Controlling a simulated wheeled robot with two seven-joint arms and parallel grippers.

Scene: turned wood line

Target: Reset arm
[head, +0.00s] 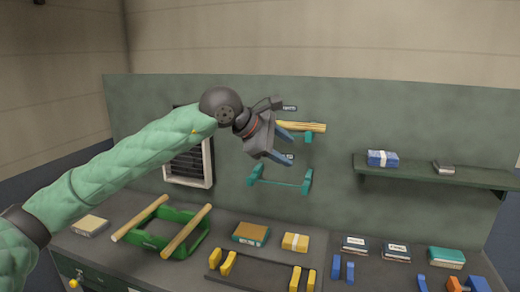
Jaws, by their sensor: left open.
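My left arm, in a green quilted sleeve, comes in from the left and reaches up in front of the green back panel (345,115). My left gripper (287,146) is at its end, dark with blue-grey fingers, pointing right. It is open, with nothing seen between its fingers. It is raised well above the bench, near a turned wooden piece (305,127) on the panel, which it partly overlaps in the view. Whether they touch cannot be told. My right gripper is not in view.
A teal bracket (280,183) is on the panel below the gripper. A green rack (178,238) with two wooden rods stands on the bench. Yellow holders (228,263), blue holders (350,271) and several boxes are in front. A shelf (430,176) at right carries a blue packet (382,158).

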